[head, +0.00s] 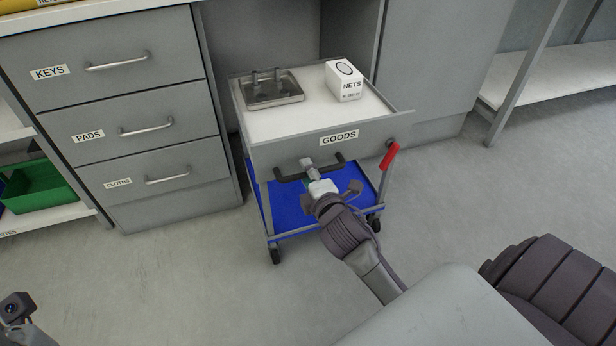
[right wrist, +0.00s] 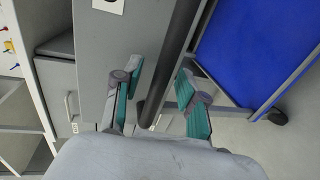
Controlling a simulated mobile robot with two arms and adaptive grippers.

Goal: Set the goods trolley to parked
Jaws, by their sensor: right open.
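The goods trolley (head: 290,124) has a white top, a grey front panel labelled GOODS and a blue lower shelf (head: 278,213). It stands partly in the bay under the counter, its front end sticking out. A dark bar handle (head: 291,178) crosses its front. A red lever (head: 390,157) slants at its right front corner. My right gripper (head: 315,178) is at the handle. In the right wrist view its teal-padded fingers (right wrist: 166,95) are open, with the dark handle bar (right wrist: 179,50) running between them.
A metal tray (head: 285,97) with fittings and a white NETS box (head: 344,82) stand on the trolley. A drawer unit (head: 165,152) is close on its left, a grey cabinet (head: 425,60) on its right. The floor (head: 190,275) in front is clear.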

